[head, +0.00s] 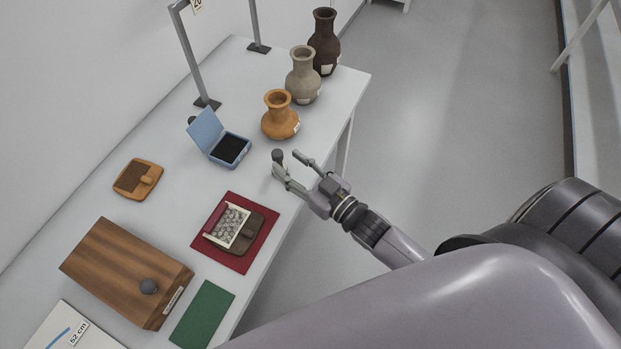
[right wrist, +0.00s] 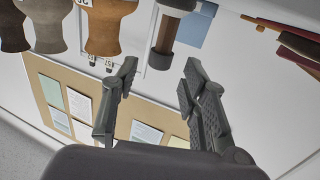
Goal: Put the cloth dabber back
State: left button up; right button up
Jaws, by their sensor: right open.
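The cloth dabber (head: 278,156) appears to be the small dark-headed piece at the table's right edge, in front of the orange pot. My left gripper is out of view.
An orange pot (head: 280,118), a grey pot (head: 303,78) and a dark pot (head: 324,42) stand behind.

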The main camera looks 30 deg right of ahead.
jog(key=v, duration=0.7)
dwell(1.3)
